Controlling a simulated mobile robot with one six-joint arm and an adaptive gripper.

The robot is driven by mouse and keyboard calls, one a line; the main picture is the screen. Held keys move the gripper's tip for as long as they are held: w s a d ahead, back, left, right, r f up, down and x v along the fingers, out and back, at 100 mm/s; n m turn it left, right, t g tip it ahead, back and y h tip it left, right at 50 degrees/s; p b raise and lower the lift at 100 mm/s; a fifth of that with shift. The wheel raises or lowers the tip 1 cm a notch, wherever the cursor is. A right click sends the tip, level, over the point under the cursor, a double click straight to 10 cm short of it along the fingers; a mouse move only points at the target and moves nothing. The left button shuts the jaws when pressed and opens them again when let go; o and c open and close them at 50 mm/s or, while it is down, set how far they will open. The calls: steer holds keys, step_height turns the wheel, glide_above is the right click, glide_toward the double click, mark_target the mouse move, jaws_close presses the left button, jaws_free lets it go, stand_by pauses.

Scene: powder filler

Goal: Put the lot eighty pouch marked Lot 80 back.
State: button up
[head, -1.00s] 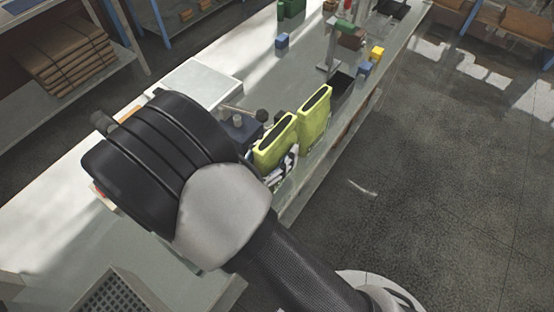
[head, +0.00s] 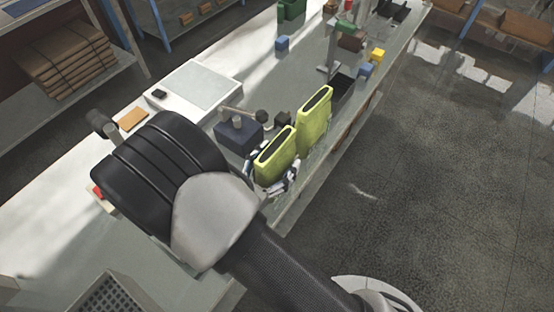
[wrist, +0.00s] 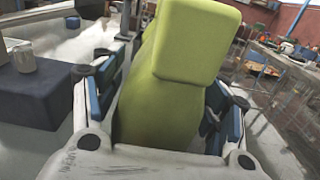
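Two yellow-green pouches stand at the bench's right side in the head view. The nearer pouch (head: 276,160) is between the fingers of my gripper (head: 272,183), low on its body. The farther pouch (head: 314,122) stands upright just beyond, apart from it. In the wrist view the held pouch (wrist: 150,105) fills the space between the two blue-padded fingers of my gripper (wrist: 162,112), which appear closed on its sides. No lot marking is readable on either pouch. My arm hides part of the bench.
A dark blue block with a lever (head: 238,135) stands left of the pouches. A white scale-like plate (head: 205,85) lies farther left. A black tray (head: 342,86), a blue cube (head: 282,42) and a yellow block (head: 377,54) are farther along. The bench's right edge is close.

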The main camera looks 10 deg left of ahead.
mark_target(260, 181)
steer(key=shift+r, duration=0.15)
steer(key=shift+s+a, duration=0.15)
steer(key=shift+s, duration=0.05)
steer(key=p+v, duration=0.2)
steer(key=v, duration=0.9)
steer(key=shift+s, duration=0.3)
